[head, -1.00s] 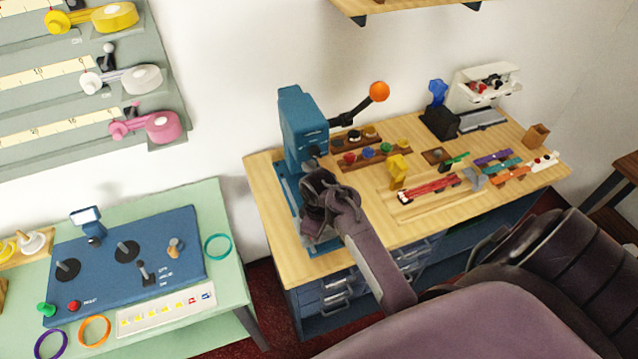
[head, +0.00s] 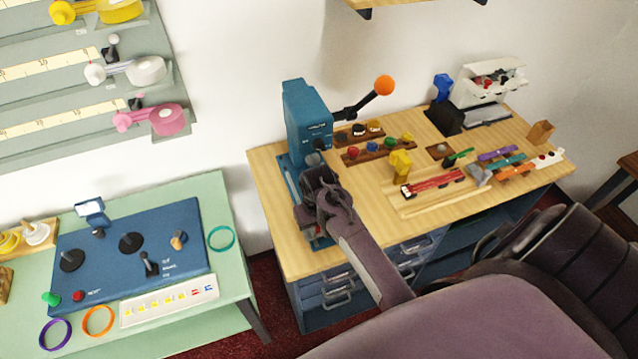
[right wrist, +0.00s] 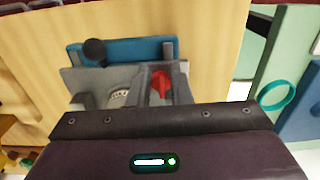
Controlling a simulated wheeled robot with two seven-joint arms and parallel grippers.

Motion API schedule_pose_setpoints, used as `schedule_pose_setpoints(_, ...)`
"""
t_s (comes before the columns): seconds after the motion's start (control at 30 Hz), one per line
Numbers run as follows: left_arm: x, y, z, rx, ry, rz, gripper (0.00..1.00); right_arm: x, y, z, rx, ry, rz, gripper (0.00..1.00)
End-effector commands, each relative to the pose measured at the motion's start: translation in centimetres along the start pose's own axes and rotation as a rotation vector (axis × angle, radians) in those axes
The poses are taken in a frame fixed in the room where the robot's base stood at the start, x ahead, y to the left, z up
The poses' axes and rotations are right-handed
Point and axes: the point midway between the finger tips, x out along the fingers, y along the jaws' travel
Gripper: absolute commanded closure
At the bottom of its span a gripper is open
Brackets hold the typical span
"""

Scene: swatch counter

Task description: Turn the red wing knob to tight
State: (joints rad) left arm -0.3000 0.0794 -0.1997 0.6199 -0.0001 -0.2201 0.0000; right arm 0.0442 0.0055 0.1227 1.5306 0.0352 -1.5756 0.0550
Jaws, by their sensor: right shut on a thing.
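The red wing knob (right wrist: 161,84) shows in the right wrist view, between grey parts just beyond the dark body of my right gripper. My right gripper (head: 314,205) is shut on the knob, low at the front of the blue lever press (head: 306,125). In the head view the knob is hidden behind the gripper and wrist. I cannot read any tight mark or the knob's exact angle. My left gripper is not in view.
The press has a lever with an orange ball (head: 384,85). The wooden bench (head: 272,178) also holds a rack of coloured knobs (head: 378,150), a wooden tray (head: 428,202) and a black-and-white device (head: 488,85). A blue control panel (head: 112,268) lies on the green table to the left.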

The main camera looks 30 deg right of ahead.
Motion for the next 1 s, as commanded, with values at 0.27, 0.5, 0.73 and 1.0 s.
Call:
schedule_pose_setpoints(0.27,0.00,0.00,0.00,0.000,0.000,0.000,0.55,-0.05,-0.09,-0.07,0.037,0.002,0.000,1.00)
schedule_pose_setpoints(0.5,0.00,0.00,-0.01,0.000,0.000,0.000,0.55,-0.06,-0.08,-0.09,0.038,0.002,0.000,1.00)
schedule_pose_setpoints(0.73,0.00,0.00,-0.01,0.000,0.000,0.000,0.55,-0.05,-0.07,-0.08,0.038,0.002,0.000,0.65)
schedule_pose_setpoints(1.0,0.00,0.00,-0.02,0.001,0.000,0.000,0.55,-0.02,-0.05,-0.04,0.037,0.001,0.000,0.61)
